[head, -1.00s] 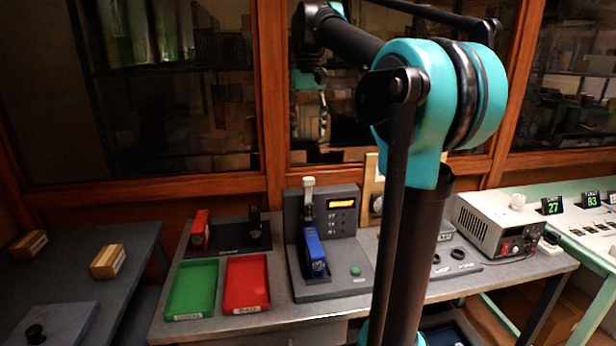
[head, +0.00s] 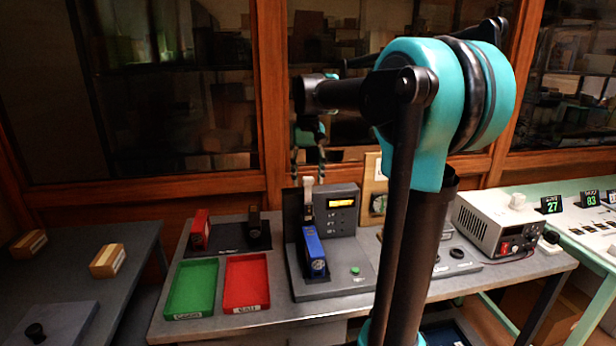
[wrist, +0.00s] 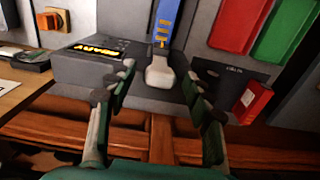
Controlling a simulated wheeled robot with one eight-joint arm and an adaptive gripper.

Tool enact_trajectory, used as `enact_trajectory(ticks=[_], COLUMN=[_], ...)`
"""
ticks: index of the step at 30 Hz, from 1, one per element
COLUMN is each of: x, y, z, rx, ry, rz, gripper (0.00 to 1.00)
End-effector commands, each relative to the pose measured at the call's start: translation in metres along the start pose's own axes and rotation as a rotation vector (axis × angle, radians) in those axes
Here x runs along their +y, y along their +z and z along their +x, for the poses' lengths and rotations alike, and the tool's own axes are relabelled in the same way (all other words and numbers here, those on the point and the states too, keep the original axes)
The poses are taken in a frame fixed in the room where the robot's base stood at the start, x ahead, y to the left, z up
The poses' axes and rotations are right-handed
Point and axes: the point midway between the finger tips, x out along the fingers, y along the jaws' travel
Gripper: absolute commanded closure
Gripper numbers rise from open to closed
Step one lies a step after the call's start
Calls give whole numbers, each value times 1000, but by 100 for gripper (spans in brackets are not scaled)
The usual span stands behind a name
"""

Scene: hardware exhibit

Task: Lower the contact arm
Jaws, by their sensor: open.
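The test fixture (head: 335,285) is a grey stand with a lit amber display, and it holds a blue block (head: 314,253). The contact arm (head: 308,187) is a pale, light-tipped lever standing above the block. In the wrist view its pale end (wrist: 159,73) shows in front of the blue block (wrist: 168,22). My gripper (wrist: 158,71) is open, with one finger on each side of the pale end in that view; I cannot tell whether they touch it. In the head view my gripper (head: 308,158) hangs just above the lever, partly blurred against the glass.
A green tray (head: 191,288) and a red tray (head: 246,283) lie left of the fixture. A black rack with a red block (head: 200,230) stands behind them. A power supply (head: 496,224) stands right. A wooden-framed glass cabinet rises close behind the bench.

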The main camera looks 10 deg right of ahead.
Motion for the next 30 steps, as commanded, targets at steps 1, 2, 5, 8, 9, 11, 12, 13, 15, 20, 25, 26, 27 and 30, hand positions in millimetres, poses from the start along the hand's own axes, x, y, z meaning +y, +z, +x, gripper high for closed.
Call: enact_trajectory(ticks=[1, 2, 5, 8, 9, 11, 12, 13, 15, 20, 25, 26, 27, 30], x=[0, 0, 0, 0, 0, 0, 0, 0, 0, 0, 0, 0, 0, 0], y=[0, 0, 0, 0, 0, 0, 0, 0, 0, 0, 0, 0, 0, 1], z=[0, 0, 0, 0, 0, 0, 0, 0, 0, 0, 0, 0, 0, 0], rx=[0, 0, 0, 0, 0, 0, 0, 0, 0, 0, 0, 1, 2, 13], ry=[0, 0, 0, 0, 0, 0, 0, 0, 0, 0, 0, 0, 0, 0], rz=[0, 0, 0, 0, 0, 0, 0, 0, 0, 0, 0, 0, 0, 0], gripper=[48, 48, 48, 56, 61, 68, 73, 77, 86, 100, 100, 100, 100, 100])
